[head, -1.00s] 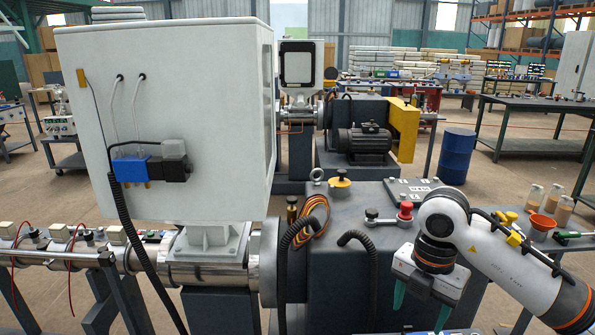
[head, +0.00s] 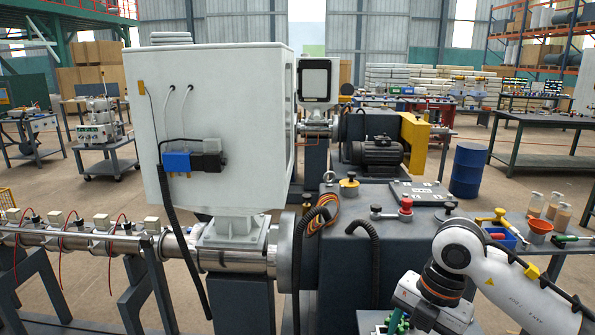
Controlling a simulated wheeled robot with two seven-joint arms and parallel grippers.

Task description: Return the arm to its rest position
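My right arm (head: 500,270) comes in from the lower right, white with black joints and yellow clips. Its gripper (head: 398,324) points down at the bottom edge, in front of the dark machine housing. Only bits of its green fingers show, so its opening and anything between the fingers are hidden. My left arm and gripper are out of view.
The extruder's white cabinet (head: 215,130) stands over its metal barrel (head: 90,240). A red knob (head: 406,203) sits on the housing (head: 345,260). Right of it are a blue tray (head: 503,236) with a yellow-handled part (head: 497,217), an orange funnel (head: 540,226) and bottles (head: 555,205).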

